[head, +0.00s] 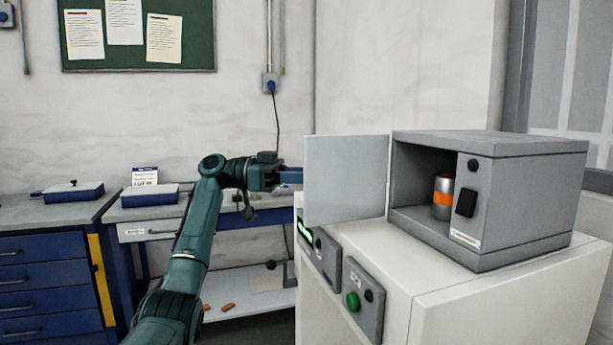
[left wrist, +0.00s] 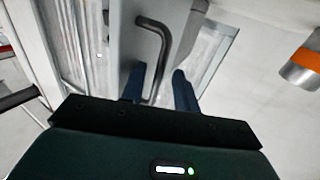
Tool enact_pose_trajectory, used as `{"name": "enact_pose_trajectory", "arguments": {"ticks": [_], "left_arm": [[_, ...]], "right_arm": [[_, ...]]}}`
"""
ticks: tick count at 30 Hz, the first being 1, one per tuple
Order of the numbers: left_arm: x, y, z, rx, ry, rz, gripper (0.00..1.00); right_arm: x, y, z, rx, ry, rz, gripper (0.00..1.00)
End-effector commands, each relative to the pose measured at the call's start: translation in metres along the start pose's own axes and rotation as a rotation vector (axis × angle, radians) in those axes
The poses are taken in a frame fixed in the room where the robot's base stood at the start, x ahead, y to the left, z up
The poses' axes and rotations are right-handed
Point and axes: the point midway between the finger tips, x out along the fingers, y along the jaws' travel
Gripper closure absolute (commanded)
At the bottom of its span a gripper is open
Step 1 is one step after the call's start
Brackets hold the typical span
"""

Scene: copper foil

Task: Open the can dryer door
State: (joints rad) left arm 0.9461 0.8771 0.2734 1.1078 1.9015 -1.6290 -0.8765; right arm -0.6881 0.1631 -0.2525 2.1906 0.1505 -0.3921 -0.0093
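The can dryer (head: 490,147) is a grey box on a white cabinet. Its door (head: 346,180) stands swung wide open to the left, and the opening shows a silver can with an orange band (head: 442,198) inside. The can also shows at the right edge of the left wrist view (left wrist: 304,60). My left gripper (head: 290,176) is at the door's far left edge, its tips partly hidden by the door. In the left wrist view its blue fingers (left wrist: 161,88) stand apart on both sides of the dark door handle (left wrist: 158,45), with a gap beside the bar. My right gripper is not in view.
Control boxes with a green button (head: 353,301) are on the cabinet's front. A workbench (head: 150,212) and blue drawers (head: 45,270) stand at the left. A green notice board (head: 190,45) hangs on the wall.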

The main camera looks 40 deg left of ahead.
Motion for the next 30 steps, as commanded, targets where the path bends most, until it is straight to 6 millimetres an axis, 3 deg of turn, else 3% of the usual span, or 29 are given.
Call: {"name": "enact_pose_trajectory", "arguments": {"ticks": [8, 21, 30], "left_arm": [[-0.018, -0.001, 0.000, 0.000, 0.001, -0.003, 0.69], [-0.111, 0.000, -0.002, -0.001, 0.004, -0.002, 0.69], [-0.131, 0.000, 0.000, 0.000, 0.001, 0.001, 0.69]], "right_arm": [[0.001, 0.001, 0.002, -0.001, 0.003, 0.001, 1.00], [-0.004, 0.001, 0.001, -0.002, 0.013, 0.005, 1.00], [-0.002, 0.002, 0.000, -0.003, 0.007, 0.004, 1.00]]}}
